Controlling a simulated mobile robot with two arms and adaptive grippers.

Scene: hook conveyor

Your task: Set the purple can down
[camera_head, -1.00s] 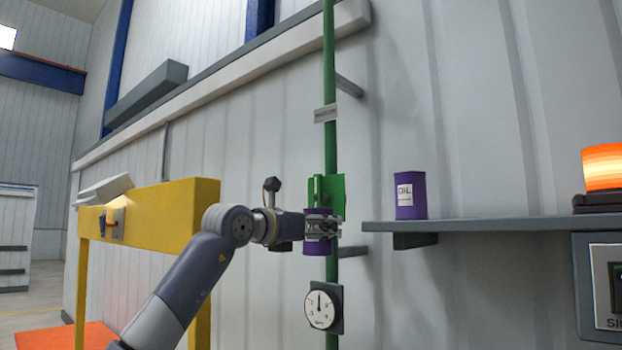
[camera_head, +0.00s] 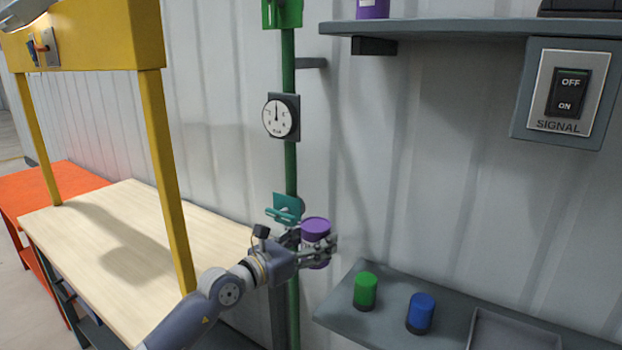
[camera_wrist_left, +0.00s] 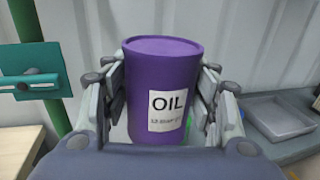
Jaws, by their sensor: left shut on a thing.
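A purple can (camera_head: 316,226) is upright in my left gripper (camera_head: 318,246), in front of the wall and just right of the green pipe. In the left wrist view the purple can (camera_wrist_left: 162,85) carries a white label reading OIL, and the fingers of my left gripper (camera_wrist_left: 162,100) close on it from both sides. The can is held in the air, apart from the grey lower shelf (camera_head: 340,310) to its right. Another purple can (camera_head: 372,9) stands on the grey upper shelf (camera_head: 440,28), its top cut off by the frame. My right gripper is not in view.
A green can (camera_head: 365,291) and a blue can (camera_head: 420,313) stand on the lower shelf beside a grey tray (camera_head: 480,328). A teal valve (camera_head: 285,208) is on the pipe close to my gripper. A wooden table (camera_head: 120,230) under a yellow frame (camera_head: 168,180) is at left.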

